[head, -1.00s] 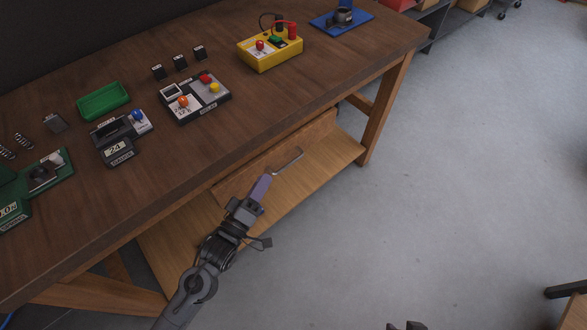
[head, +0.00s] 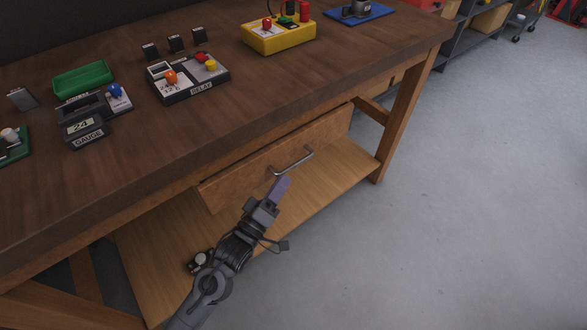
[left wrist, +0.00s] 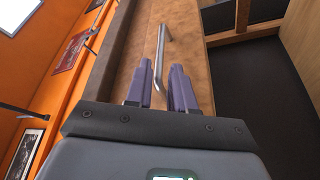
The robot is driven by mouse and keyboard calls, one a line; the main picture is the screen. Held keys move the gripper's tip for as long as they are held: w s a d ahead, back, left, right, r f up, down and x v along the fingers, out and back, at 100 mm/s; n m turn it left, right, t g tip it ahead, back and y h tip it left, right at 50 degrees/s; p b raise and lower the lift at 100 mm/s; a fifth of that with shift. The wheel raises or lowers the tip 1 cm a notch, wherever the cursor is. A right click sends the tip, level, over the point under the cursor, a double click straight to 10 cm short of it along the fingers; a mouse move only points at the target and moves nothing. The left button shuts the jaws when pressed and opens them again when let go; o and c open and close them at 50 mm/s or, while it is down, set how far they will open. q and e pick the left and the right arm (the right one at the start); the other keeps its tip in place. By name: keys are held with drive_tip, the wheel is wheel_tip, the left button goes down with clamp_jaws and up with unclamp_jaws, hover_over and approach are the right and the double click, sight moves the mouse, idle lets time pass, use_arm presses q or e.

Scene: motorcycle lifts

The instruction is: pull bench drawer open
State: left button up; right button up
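The bench drawer (head: 240,178) is a wooden front under the dark benchtop, with a thin metal bar handle (head: 292,161). I cannot tell whether it stands out from the bench. My left gripper (head: 281,184) is at the handle's lower left part in the head view, its purple fingers pointing up at it. In the left wrist view the two fingers (left wrist: 161,88) are apart, and the near end of the handle (left wrist: 160,55) shows in the gap between them. Contact is not clear. My right gripper is not in view.
The wooden bench (head: 140,165) carries a green tray (head: 83,78), a gauge (head: 84,131), a relay box (head: 188,80) and a yellow box (head: 279,36). A lower wooden shelf (head: 165,240) lies under the drawer. The grey floor (head: 460,220) at right is clear.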

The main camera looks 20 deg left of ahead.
sight(294, 164)
use_arm(q)
drive_tip(key=shift+b+x, duration=1.15)
drive_tip(key=shift+x, duration=2.3)
drive_tip(key=shift+c, duration=0.3)
clamp_jaws()
